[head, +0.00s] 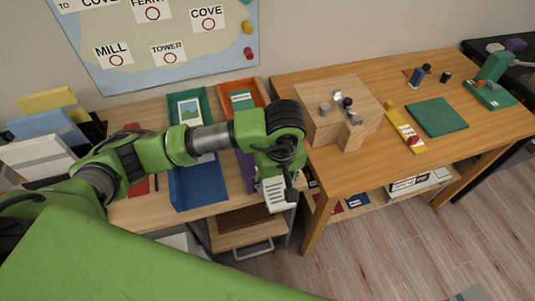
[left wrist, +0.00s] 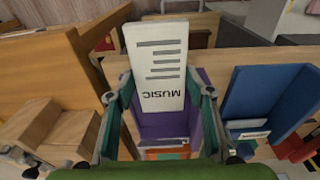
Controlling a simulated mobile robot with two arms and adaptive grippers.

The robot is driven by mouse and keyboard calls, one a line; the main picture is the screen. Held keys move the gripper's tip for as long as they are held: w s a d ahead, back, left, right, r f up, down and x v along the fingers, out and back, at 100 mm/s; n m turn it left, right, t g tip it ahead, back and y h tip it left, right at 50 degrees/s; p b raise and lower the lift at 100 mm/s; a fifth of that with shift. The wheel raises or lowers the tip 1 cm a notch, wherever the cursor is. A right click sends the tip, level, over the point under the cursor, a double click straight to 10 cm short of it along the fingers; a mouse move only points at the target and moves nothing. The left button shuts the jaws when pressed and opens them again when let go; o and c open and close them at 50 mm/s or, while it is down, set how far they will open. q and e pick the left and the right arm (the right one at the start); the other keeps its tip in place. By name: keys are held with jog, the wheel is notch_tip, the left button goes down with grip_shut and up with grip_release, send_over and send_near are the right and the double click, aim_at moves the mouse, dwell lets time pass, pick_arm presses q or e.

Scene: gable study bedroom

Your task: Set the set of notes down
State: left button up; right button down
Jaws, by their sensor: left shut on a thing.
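The set of notes (left wrist: 158,60) is a white sheet or thin stack with grey lines and the word MUSIC, upside down in the left wrist view. My left gripper (left wrist: 160,92) is shut on it, with a green finger at each side. In the head view the left gripper (head: 286,180) holds the notes (head: 273,196) near the right front of the left desk, by the purple tray (head: 245,168). In the wrist view the purple tray (left wrist: 203,130) lies behind the notes. Whether they touch it is unclear. My right gripper is not in view.
A blue tray (head: 197,188), a green tray (head: 205,100) and an orange tray (head: 257,92) stand on the left desk. The right-hand table (head: 365,175) carries a wooden block (head: 318,98), a yellow level-like bar (head: 402,125) and a green mat (head: 437,116). A drawer unit (head: 246,236) sits below.

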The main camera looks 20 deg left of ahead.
pick_arm(q)
jog(key=w+a, duration=0.1)
jog(key=w, duration=0.1)
jog(key=w+a, duration=0.1)
jog(key=w, duration=0.1)
jog(key=shift+a+p, duration=0.15)
jog(key=shift+p, duration=0.15)
jog(key=shift+w+a, duration=0.1)
jog(key=shift+a, duration=0.05)
jog(key=w+a, duration=0.1)
jog(key=w+a+p, duration=0.1)
jog(key=w, duration=0.1)
jog(key=shift+w+a+r, duration=0.1)
jog(key=shift+w+a, duration=0.05)
jog(key=shift+f, duration=0.8)
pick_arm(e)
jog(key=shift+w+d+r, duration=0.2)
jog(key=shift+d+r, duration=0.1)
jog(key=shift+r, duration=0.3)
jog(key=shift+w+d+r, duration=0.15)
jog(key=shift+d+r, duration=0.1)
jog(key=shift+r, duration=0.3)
